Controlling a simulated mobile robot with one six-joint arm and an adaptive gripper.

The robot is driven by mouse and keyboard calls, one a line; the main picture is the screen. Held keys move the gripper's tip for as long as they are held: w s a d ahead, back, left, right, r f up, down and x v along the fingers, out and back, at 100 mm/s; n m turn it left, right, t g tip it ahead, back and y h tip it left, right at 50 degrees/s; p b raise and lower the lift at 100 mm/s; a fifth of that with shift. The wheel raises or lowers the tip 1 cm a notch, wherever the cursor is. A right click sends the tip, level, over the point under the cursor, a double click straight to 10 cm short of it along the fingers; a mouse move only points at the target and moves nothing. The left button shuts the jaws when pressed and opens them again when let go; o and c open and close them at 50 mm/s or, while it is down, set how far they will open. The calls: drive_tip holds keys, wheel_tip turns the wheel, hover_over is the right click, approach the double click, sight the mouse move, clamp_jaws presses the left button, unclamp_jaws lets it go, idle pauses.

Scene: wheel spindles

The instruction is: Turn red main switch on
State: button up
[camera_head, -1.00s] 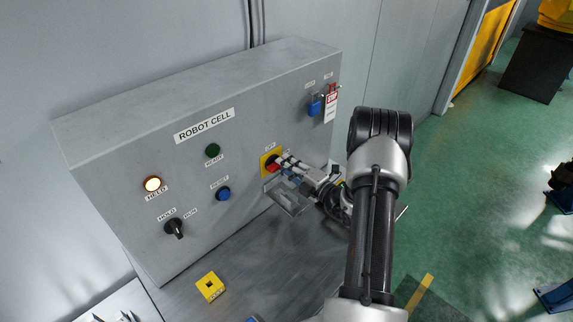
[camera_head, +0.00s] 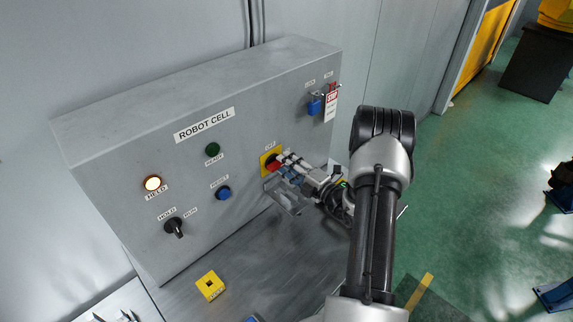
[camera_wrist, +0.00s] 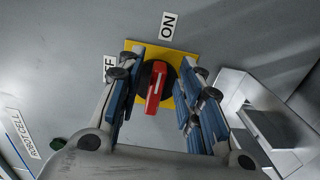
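The red main switch (camera_wrist: 157,85) is a red handle on a black round base over a yellow plate (camera_wrist: 177,60). In the wrist view it sits between the fingers of my gripper (camera_wrist: 160,82), lying nearly lengthwise. An ON label (camera_wrist: 168,26) is above it, and a partly hidden OFF label (camera_wrist: 110,65) is at the left. My gripper is open, with blue-padded fingers on both sides of the handle and visible gaps. In the head view my gripper (camera_head: 285,167) is at the red switch (camera_head: 273,165) on the grey panel's right half, partly covering it.
The grey ROBOT CELL box (camera_head: 120,170) carries a lit HELD lamp (camera_head: 152,183), a green lamp (camera_head: 212,150), a blue button (camera_head: 223,193) and a black HOLD/RUN knob (camera_head: 174,228). A blue padlock (camera_head: 314,106) hangs beside a red-and-white tag (camera_head: 331,104).

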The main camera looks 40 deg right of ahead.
drive_tip(key=s+d, duration=0.1)
drive_tip(key=s, duration=1)
drive_tip(key=shift+s+d, duration=0.15)
drive_tip(key=shift+d, duration=0.1)
